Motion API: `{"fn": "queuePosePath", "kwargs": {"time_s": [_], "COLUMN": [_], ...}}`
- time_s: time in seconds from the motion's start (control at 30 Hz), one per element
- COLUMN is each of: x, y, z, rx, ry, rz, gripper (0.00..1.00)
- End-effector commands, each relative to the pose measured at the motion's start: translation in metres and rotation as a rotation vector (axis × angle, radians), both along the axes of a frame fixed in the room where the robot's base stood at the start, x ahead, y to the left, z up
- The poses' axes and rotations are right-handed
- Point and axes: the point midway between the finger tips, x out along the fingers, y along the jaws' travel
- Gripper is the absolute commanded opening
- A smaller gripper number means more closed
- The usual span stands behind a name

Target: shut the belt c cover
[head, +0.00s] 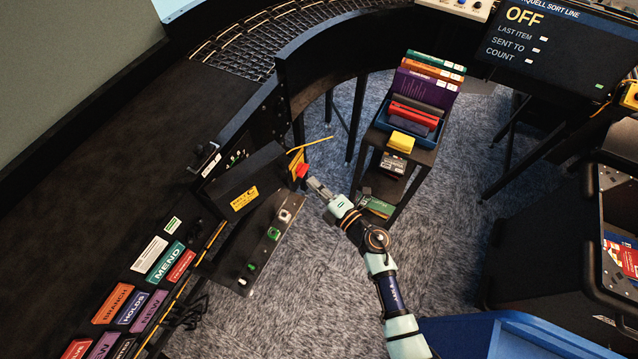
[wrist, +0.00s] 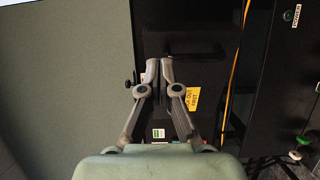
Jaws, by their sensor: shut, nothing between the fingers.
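A dark panel (head: 228,183) with a yellow label juts out from the conveyor's side in the head view, and I take it for the belt c cover. Small fittings show on the dark housing behind it, so it looks open, but its exact angle is hard to tell. In the wrist view a dark panel (wrist: 205,60) with a handle and a yellow lock-out label lies beyond the fingers. I cannot tell whether it is the same panel. My gripper (head: 318,188) is shut and empty, right of the panel and apart from it. Its closed fingers (wrist: 160,72) show in the wrist view.
A control strip (head: 264,238) with several buttons lies below the panel. A red button (head: 302,170) is close to my fingertips. A cart (head: 410,142) with books and trays stands beyond my arm. A yellow cable (wrist: 235,65) runs beside the wrist-view panel. Carpet is clear below.

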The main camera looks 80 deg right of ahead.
Motion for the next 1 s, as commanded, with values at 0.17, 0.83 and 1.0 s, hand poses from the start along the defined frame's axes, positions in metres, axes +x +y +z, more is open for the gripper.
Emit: {"fn": "queuePosePath", "kwargs": {"time_s": [0.17,0.83,1.0], "x": [0.034,0.082,0.080], "y": [-0.022,-0.055,-0.065], "z": [-0.001,0.000,0.000], "rx": [-0.001,0.001,-0.001], "ry": [-0.002,0.001,0.000], "rz": [0.003,0.000,0.004], "gripper": [0.00,0.00,0.00]}}
